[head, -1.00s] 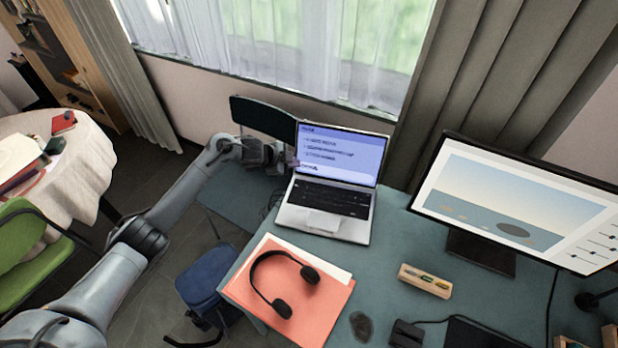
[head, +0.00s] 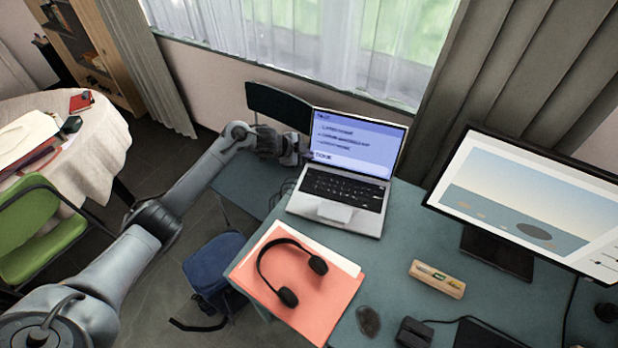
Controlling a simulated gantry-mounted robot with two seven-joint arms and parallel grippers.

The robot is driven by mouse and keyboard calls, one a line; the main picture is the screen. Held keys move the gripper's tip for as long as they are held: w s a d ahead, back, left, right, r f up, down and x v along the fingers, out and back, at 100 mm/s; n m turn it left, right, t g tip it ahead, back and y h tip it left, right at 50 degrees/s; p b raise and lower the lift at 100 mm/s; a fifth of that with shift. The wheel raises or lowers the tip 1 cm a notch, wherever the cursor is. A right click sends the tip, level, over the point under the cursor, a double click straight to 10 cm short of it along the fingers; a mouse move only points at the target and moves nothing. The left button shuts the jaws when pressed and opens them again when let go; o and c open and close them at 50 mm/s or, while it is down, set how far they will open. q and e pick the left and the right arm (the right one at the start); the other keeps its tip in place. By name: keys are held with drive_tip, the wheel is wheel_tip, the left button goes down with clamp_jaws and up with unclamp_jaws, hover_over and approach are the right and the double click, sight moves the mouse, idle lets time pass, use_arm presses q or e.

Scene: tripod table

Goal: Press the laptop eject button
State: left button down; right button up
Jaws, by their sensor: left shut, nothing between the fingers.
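The open laptop (head: 335,214) stands on the blue-grey desk (head: 412,226), with a blue text screen (head: 352,143) and black keys. My left gripper (head: 304,152) is shut and empty at the left edge of the laptop, near where the screen meets the keyboard half. Its fingertips are small and I cannot tell whether they touch the laptop. The eject button is too small to make out; the laptop's left side is partly hidden. My right gripper is not in view.
Black headphones (head: 288,296) lie on an orange folder (head: 322,321) in front of the laptop. A monitor (head: 525,200) and a wooden holder (head: 437,279) stand to the right. A blue bag (head: 212,262) is below the desk edge.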

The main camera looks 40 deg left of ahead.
use_arm(q)
drive_tip(key=b, duration=0.4)
hover_over(309, 174)
drive_tip(key=s, duration=0.1)
wheel_tip(309, 174, down, 4)
drive_tip(key=shift+f, duration=0.25)
drive_tip(key=shift+f+b, duration=0.3)
drive_tip(key=shift+f, duration=0.65)
idle(0.7)
drive_tip(key=shift+f, duration=0.45)
